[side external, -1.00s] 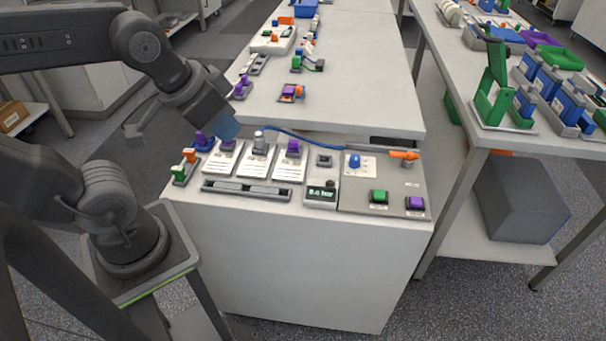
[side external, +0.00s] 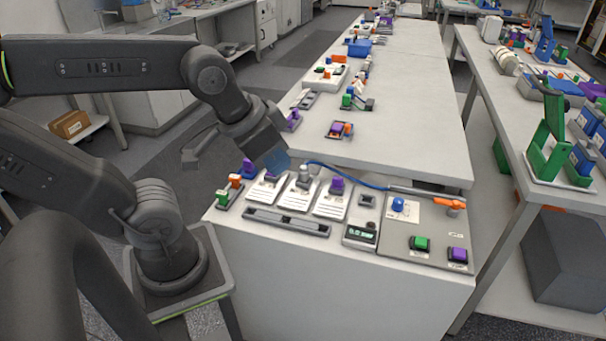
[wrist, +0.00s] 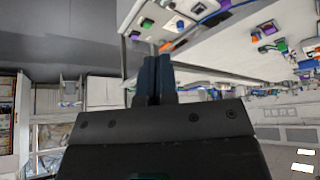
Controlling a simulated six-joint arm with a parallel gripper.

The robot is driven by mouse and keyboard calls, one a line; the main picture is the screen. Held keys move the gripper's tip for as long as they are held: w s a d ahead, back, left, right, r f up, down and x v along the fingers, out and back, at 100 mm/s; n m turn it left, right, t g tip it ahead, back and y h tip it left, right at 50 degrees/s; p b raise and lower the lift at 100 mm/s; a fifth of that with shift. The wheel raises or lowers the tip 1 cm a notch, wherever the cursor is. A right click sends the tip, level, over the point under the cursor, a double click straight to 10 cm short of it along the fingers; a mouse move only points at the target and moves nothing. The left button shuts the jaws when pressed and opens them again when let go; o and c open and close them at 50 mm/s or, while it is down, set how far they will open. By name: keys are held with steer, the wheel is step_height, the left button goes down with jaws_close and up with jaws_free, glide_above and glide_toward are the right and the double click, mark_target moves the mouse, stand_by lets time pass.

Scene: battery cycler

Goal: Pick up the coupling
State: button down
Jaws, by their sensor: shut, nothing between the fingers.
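My gripper (side external: 278,162) hangs over the left end of the near bench, its bluish fingers shut with nothing between them. The shut fingers (wrist: 153,75) also show in the wrist view, pointing towards the bench. A grey upright fitting (side external: 304,174) stands on a white card just right of my fingers, apart from them in the picture. A blue hose (side external: 345,179) runs right from near it. This fitting may be the coupling, but I cannot tell for sure. The hose's left end is partly hidden by my fingers.
Purple plugs (side external: 337,187), an orange-and-green connector pair (side external: 230,189) and a grey slotted rail (side external: 287,221) sit close by. A control panel (side external: 425,220) with blue, orange, green and purple parts lies right. The far bench top (side external: 410,115) is largely clear.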

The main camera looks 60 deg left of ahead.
steer(key=c, duration=1.8)
jaws_free()
steer(key=o, duration=1.1)
steer(key=m+g+y, duration=0.5)
steer(key=m+g, duration=0.1)
steer(key=m, duration=1.2)
glide_above(305, 168)
steer(key=d, duration=0.5)
step_height(305, 168, down, 14)
steer(key=shift+h, duration=0.3)
steer(key=x, duration=0.7)
steer(key=shift+s+a+f, duration=0.15)
steer(key=shift+a+f, duration=0.1)
steer(key=shift+f, duration=0.05)
steer(key=shift+w+a+x, duration=0.15)
steer(key=shift+w+x, duration=0.05)
steer(key=shift+x, duration=1.25)
steer(key=shift+w+a+x, duration=0.1)
steer(key=shift+w+x, duration=0.1)
steer(key=shift+x, duration=1.2)
